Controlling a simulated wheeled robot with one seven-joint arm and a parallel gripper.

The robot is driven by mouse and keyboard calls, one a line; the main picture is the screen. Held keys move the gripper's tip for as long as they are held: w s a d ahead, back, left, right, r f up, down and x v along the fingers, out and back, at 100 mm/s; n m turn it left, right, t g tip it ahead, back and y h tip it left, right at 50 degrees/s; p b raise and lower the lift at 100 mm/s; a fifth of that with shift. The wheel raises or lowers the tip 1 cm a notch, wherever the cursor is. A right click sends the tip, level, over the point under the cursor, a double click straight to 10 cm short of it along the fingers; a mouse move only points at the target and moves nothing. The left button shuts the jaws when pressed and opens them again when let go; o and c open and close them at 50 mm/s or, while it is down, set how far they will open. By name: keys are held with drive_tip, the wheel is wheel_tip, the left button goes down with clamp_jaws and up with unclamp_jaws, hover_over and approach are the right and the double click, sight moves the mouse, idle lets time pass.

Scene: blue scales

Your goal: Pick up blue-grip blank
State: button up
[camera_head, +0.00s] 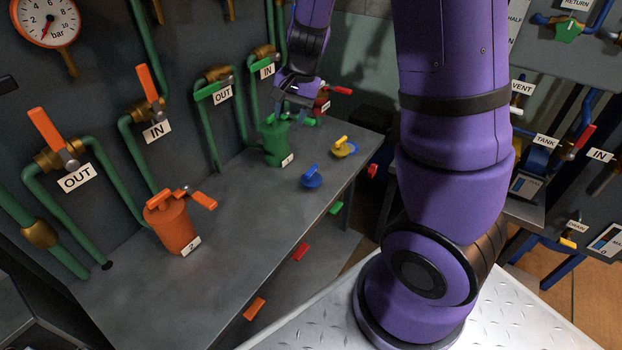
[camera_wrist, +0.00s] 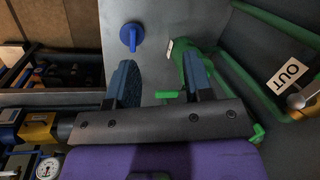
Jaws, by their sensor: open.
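The blue-grip blank (camera_head: 312,180) is a small blue disc with an upright blue grip. It lies on the grey bench top, near its front edge. In the wrist view the blue-grip blank (camera_wrist: 131,38) shows above and to the left of my jaws, apart from both fingers. My gripper (camera_wrist: 158,75) is open, with nothing between its two dark blue-grey fingers but bench and a green handle beyond. In the head view my gripper (camera_head: 291,102) hangs over the back of the bench, behind the green canister; its fingertips are hard to make out.
A green canister (camera_head: 276,146) stands left of the blank, and a yellow-grip blank (camera_head: 344,149) lies behind it to the right. An orange canister (camera_head: 173,227) stands nearer. Green pipes with valves line the wall. The bench front between the orange canister and blank is clear.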

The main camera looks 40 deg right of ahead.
sight(311, 169)
drive_tip(key=w+d+f+m, duration=0.1)
drive_tip(key=d+f, duration=0.1)
drive_tip(key=f, duration=0.4)
drive_tip(key=w+d+f+m+g+h, duration=0.1)
drive_tip(key=d+f, duration=0.2)
drive_tip(key=f, duration=0.4)
drive_tip(key=w+d+f+m+h, duration=0.1)
drive_tip(key=d+f+m, duration=0.1)
drive_tip(key=f, duration=0.5)
drive_tip(key=shift+d+f, duration=0.15)
drive_tip(key=f, duration=0.4)
drive_tip(key=shift+s+d+f, duration=0.25)
drive_tip(key=shift+d, duration=0.1)
drive_tip(key=shift+f, duration=0.45)
clamp_jaws()
